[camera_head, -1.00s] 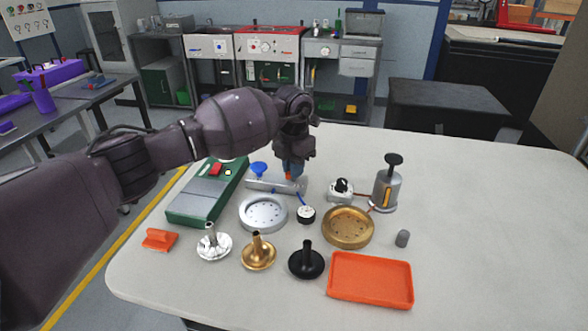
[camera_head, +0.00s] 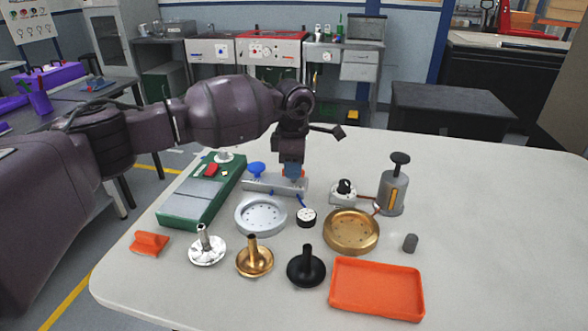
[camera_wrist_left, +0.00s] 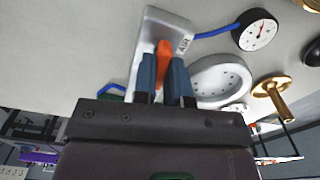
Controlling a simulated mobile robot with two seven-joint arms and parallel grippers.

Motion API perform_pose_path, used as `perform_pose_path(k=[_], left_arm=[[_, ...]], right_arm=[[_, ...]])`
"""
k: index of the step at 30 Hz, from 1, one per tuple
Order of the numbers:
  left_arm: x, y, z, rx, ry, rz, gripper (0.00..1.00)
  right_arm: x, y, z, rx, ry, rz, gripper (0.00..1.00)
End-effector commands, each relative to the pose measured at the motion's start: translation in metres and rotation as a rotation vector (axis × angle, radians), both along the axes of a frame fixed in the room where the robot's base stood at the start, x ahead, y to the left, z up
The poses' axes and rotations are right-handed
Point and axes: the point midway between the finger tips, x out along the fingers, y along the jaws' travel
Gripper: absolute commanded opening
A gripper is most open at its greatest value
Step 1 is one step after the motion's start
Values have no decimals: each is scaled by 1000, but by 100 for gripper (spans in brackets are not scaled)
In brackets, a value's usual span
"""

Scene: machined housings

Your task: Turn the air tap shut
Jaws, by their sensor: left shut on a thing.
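The air tap's orange lever (camera_wrist_left: 164,60) stands between the two blue fingers of my left gripper (camera_head: 292,174), which is shut on it. The gripper also shows in the left wrist view (camera_wrist_left: 163,75). It points down over the right end of a grey metal block (camera_head: 262,187), on which small lettering shows in the wrist view. A blue knob (camera_head: 257,169) stands on the block's left part, apart from my fingers. A blue hose runs from the block to a round black-rimmed gauge (camera_head: 306,217). The tap's body is mostly hidden by my gripper. My right gripper is out of view.
A green box (camera_head: 202,200) stands left of the block. A silver dish (camera_head: 245,225) and a brass dish (camera_head: 333,241) lie in front. A grey cylinder (camera_head: 392,193) stands right. Stemmed parts and an orange tray (camera_head: 376,305) lie nearer. The table's right side is clear.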

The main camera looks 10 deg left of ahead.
Motion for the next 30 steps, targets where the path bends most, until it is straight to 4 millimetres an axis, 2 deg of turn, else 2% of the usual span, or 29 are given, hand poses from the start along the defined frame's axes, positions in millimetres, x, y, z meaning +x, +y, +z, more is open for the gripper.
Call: perform_pose_path(k=[10,26,27,30], left_arm=[[0,0,0,0,0,-138,0],[0,0,1,-1,-1,-162,0],[0,0,1,-1,-1,-162,16],[0,0,1,-1,-1,-161,31]], right_arm=[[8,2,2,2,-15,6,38],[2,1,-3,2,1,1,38],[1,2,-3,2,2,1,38],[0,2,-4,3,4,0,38]])
